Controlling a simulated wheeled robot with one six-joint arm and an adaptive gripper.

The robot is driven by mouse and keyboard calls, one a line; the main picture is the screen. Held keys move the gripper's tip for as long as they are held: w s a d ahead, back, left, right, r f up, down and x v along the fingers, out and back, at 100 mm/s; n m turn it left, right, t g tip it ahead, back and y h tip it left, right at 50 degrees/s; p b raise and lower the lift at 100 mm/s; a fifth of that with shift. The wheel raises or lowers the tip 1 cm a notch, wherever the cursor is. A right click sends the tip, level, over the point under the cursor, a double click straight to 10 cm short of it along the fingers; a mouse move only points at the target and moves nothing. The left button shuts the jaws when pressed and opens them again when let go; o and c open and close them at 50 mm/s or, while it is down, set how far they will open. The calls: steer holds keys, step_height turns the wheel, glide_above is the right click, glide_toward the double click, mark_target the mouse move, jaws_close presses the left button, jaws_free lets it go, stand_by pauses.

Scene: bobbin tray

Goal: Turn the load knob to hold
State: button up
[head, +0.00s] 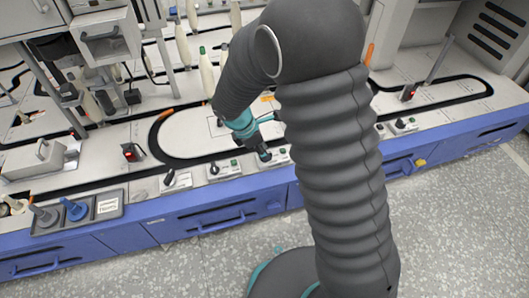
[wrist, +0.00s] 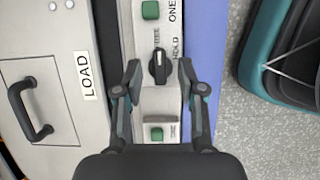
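The load knob (wrist: 159,68) is a black knob on a pale control strip, with a light mark near its upper end in the wrist view. A small label, too small to read surely, is above it, and HOLD (wrist: 176,48) is printed to its upper right. The mark points up, towards the small label. My gripper (wrist: 160,74) is open, with one finger on each side of the knob and gaps showing between. In the head view my gripper (head: 264,155) is down at the front control strip and hides the knob.
Green buttons (wrist: 150,10) and (wrist: 157,134) sit above and below the knob. A LOAD-labelled panel with a black handle (wrist: 30,110) is at left. Other knob panels (head: 224,169) line the bench front, above blue drawers (head: 220,215). A tray with a blue piece (head: 75,209) is at far left.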

steer(key=shift+d+f, duration=0.25)
steer(key=shift+f, duration=0.25)
jaws_close()
steer(key=shift+r+m, duration=0.1)
steer(key=shift+m, duration=0.2)
steer(key=m+g+p, duration=0.1)
steer(key=m+p, duration=0.1)
steer(key=m, duration=0.1)
steer(key=shift+w+m+g, duration=0.1)
steer(key=shift+m+g, duration=0.2)
steer(key=shift+m, duration=0.1)
steer(key=m+g+p, duration=0.1)
steer(key=m+p, duration=0.1)
steer(key=m, duration=0.2)
steer(key=shift+g, duration=0.4)
steer(key=m+g+y+p, duration=0.1)
steer(key=m, duration=0.4)
steer(key=shift+w+m+g+y+p, duration=0.1)
steer(key=shift+m+g+y+p, duration=0.3)
steer(key=shift+m, duration=0.75)
steer(key=shift+m+g+y+p, duration=0.15)
steer(key=shift+m+y, duration=0.45)
steer(key=shift+m, duration=0.55)
